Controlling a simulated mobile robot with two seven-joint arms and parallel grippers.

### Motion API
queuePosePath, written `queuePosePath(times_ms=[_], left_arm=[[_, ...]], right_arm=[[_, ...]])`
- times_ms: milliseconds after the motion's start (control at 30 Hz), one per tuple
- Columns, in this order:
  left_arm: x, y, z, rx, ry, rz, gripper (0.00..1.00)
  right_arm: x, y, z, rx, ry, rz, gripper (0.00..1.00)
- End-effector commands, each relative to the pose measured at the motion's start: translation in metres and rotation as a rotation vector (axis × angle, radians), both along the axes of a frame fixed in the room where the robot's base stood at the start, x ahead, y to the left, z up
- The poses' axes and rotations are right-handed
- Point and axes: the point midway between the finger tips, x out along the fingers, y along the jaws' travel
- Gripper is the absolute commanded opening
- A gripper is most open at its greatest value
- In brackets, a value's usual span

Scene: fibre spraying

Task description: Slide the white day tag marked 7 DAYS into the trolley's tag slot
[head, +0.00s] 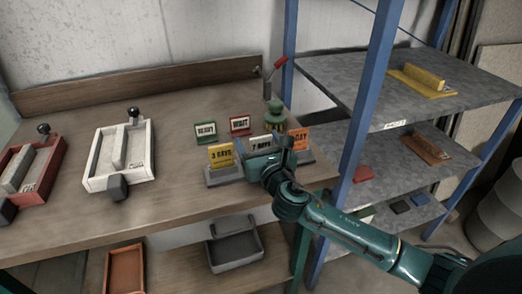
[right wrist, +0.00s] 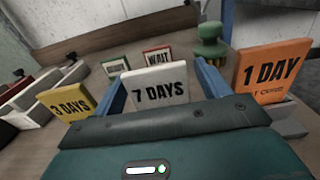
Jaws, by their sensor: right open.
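The white tag marked 7 DAYS (head: 261,143) stands upright in a grey holder (head: 222,177) near the right end of the wooden bench. In the right wrist view the tag (right wrist: 159,86) faces me between my right gripper's two blue fingers (right wrist: 163,84). My right gripper (head: 268,156) is open, with one finger on each side of the tag. The tag's lower edge is hidden behind the gripper body. I cannot tell whether a finger touches it. The trolley and its tag slot cannot be made out. My left gripper is not in view.
A yellow 3 DAYS tag (right wrist: 73,103) stands close left and an orange 1 DAY tag (right wrist: 272,70) close right. A blue rack post (head: 359,115) rises at right.

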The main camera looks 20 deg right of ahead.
Motion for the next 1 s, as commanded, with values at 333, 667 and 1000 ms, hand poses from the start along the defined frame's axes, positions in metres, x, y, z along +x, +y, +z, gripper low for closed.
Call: queuePosePath(times_ms=[333,667,1000], left_arm=[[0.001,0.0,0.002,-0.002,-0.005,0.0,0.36],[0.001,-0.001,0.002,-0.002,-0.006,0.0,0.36],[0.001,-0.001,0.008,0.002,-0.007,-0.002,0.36]], right_arm=[[0.0,0.0,0.0,0.0,0.0,0.0,0.53],[-0.001,0.0,0.0,0.0,0.0,0.0,0.27],[0.0,0.0,0.017,0.002,-0.004,0.0,0.27]])
